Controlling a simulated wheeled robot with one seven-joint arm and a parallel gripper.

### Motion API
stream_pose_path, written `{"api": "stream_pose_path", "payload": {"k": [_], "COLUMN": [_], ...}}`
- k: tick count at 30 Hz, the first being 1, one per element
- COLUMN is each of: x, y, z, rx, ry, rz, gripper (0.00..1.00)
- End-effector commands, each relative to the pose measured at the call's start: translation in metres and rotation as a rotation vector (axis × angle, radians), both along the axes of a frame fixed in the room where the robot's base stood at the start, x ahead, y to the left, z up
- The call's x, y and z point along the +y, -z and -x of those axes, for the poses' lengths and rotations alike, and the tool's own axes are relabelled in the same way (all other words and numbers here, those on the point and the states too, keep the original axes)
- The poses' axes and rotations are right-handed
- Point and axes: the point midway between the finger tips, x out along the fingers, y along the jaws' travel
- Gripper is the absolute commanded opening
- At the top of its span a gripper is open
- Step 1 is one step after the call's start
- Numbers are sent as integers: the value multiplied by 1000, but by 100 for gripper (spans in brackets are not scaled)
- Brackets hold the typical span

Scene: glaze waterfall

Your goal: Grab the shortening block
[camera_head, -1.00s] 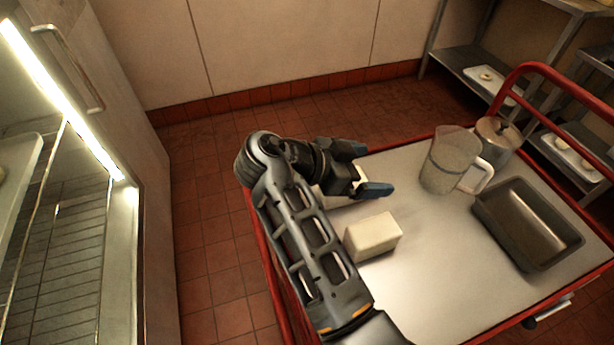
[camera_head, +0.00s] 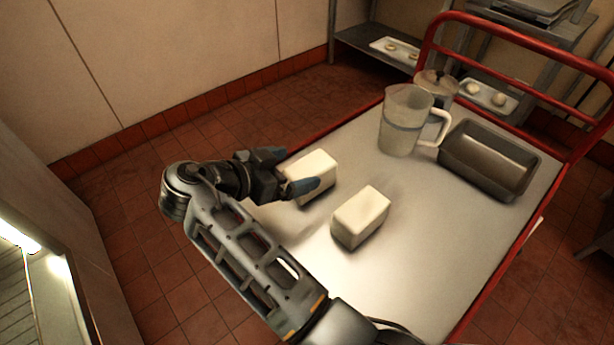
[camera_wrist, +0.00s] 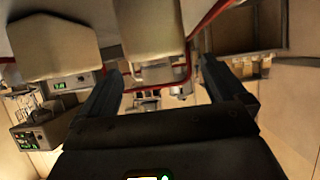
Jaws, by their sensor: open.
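Two similar pale cream blocks lie on the cart top. The farther block (camera_head: 316,169) is right at my gripper, and the nearer block (camera_head: 361,218) lies apart, to the right. I cannot tell from their looks which is the shortening. My gripper (camera_head: 290,173) is open, its blue-tipped fingers pointing at the farther block. One fingertip overlaps that block's lower front in the head view; whether it touches is unclear. In the wrist view my open gripper (camera_wrist: 162,72) has a pale shape (camera_wrist: 150,28) ahead between its fingers and another pale block (camera_wrist: 50,48) to the left.
The metal cart top (camera_head: 420,240) has a red rail (camera_head: 510,38). A clear jug (camera_head: 403,125), a metal canister (camera_head: 437,85) and a dark loaf pan (camera_head: 488,160) stand toward its back right. The front right of the top is clear. Shelves with trays stand behind.

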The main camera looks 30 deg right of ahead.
Motion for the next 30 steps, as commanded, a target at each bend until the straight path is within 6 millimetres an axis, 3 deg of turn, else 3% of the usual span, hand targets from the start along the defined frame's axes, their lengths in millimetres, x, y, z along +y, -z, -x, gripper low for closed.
{"api": "stream_pose_path", "payload": {"k": [12,22,30], "x": [-44,-50,-49], "y": [25,28,28], "z": [-6,-8,-8], "rx": [1,0,-1], "ry": [-1,-1,-2], "rz": [-1,-1,-1], "gripper": [98,98,72]}}
